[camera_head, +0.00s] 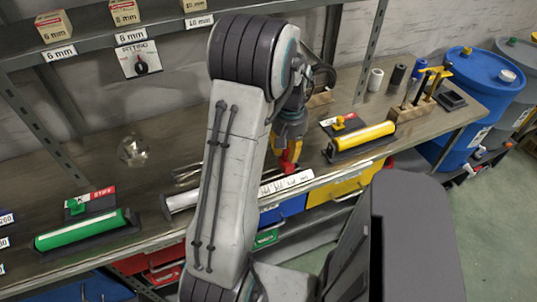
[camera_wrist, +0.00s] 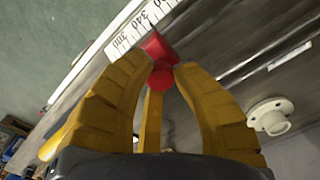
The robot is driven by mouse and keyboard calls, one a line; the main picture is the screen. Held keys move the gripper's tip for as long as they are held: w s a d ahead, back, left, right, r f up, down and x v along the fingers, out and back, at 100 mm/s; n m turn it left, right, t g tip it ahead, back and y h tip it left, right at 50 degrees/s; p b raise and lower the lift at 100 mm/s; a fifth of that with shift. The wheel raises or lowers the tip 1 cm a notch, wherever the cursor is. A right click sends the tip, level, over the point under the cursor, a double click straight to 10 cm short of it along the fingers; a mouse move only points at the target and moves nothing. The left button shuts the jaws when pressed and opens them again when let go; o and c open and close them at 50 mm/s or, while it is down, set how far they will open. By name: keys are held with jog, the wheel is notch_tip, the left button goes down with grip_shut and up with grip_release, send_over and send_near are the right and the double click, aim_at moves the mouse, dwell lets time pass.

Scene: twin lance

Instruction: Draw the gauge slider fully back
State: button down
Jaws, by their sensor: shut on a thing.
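The red gauge slider (camera_wrist: 157,47) sits at the edge of a white scale (camera_wrist: 128,35) in the wrist view, near the marks 340 and 360. Its round red knob lies between the yellow fingertips of my gripper (camera_wrist: 162,70), which is shut on it. In the head view my gripper (camera_head: 289,153) reaches down to the slider (camera_head: 287,165) just above the white scale (camera_head: 287,183) near the bench's front edge. My arm hides the middle of the gauge. A silvery cylinder end (camera_head: 181,201) shows left of my arm.
A green cylinder (camera_head: 85,233) lies in a dark holder at left, and a yellow cylinder (camera_head: 363,136) in another at right. A wooden tool block (camera_head: 413,111) stands farther right. A shelf (camera_head: 104,47) with small boxes runs above. Blue drums (camera_head: 468,90) stand beyond the bench.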

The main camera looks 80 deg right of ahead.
jog(key=shift+s+d+f, duration=0.1)
jog(key=shift+s+d, duration=0.05)
jog(key=shift+s, duration=0.05)
jog(key=c, duration=1)
grip_release()
jog(key=shift+s, duration=0.1)
notch_tip(320, 180, up, 12)
jog(key=shift+r, duration=0.1)
dwell(0.5)
